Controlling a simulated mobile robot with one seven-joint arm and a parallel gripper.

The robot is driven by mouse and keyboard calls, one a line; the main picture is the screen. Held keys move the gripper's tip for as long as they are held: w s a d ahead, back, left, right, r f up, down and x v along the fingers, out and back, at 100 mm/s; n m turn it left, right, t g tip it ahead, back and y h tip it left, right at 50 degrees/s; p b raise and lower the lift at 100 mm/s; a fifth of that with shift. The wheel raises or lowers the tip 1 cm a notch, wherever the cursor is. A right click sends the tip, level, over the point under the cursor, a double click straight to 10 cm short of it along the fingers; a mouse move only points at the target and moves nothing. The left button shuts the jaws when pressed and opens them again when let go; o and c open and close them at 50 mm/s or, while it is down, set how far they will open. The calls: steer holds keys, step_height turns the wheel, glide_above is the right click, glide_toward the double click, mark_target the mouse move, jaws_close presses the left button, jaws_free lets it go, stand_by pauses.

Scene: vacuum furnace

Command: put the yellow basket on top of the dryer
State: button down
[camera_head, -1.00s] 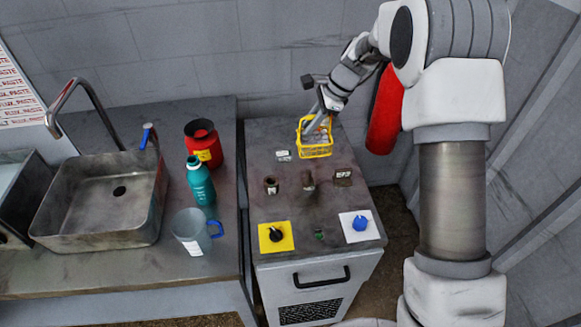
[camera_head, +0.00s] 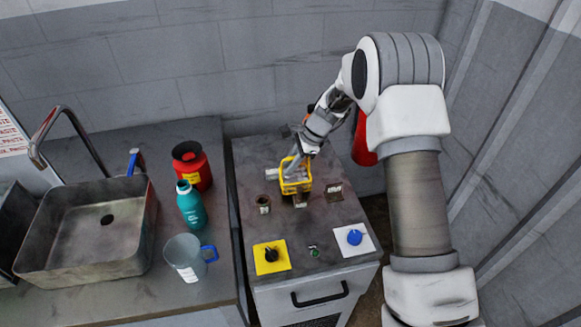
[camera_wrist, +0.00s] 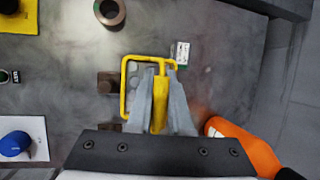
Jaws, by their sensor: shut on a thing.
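The yellow basket (camera_head: 296,183) is an open wire-like frame over the middle of the grey cabinet top (camera_head: 318,235). My gripper (camera_head: 292,166) is above it, shut on its yellow bar. In the wrist view, the basket (camera_wrist: 124,92) shows its bar between the two grey fingers of my gripper (camera_wrist: 161,95). The basket partly covers a brown fitting on the cabinet top; I cannot tell whether it touches it. Nothing in view is marked as a dryer.
The cabinet carries a black knob (camera_head: 270,254), a blue knob (camera_head: 354,237) and a round fitting (camera_head: 263,204). Left is a counter with a sink (camera_head: 88,235), red jar (camera_head: 192,168), teal bottle (camera_head: 191,208) and pitcher (camera_head: 187,258). A red cylinder (camera_head: 361,145) stands behind.

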steer(key=shift+f, duration=0.6)
steer(key=shift+f, duration=0.15)
steer(key=c, duration=0.8)
jaws_free()
steer(key=shift+c, duration=0.2)
